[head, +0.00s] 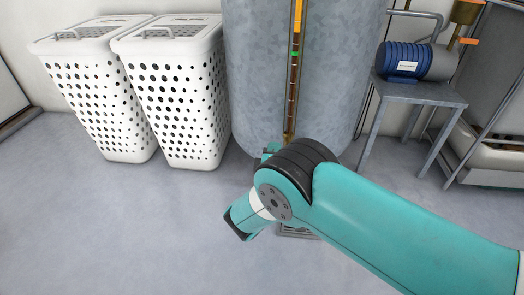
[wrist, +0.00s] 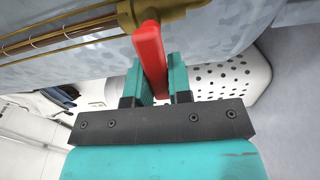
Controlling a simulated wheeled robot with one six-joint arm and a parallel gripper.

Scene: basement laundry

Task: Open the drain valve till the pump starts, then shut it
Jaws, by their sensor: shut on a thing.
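In the wrist view the red valve lever (wrist: 150,48) sits between the teal fingers of my gripper (wrist: 160,75), which is shut on it. The lever joins a brass fitting (wrist: 185,8) at the tank's base. In the head view my arm hides the lever and most of my gripper. The grey tank (head: 255,80) carries an upright gauge tube (head: 292,85) with an orange upper part, a green mark and a brown lower part. The blue pump (head: 400,60) stands right of the tank. I cannot tell whether it runs.
Two white perforated laundry baskets (head: 90,95) (head: 175,95) stand left of the tank. A grey metal stand (head: 425,93) holds the pump, with a metal frame at far right. The floor (head: 110,220) at front left is clear.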

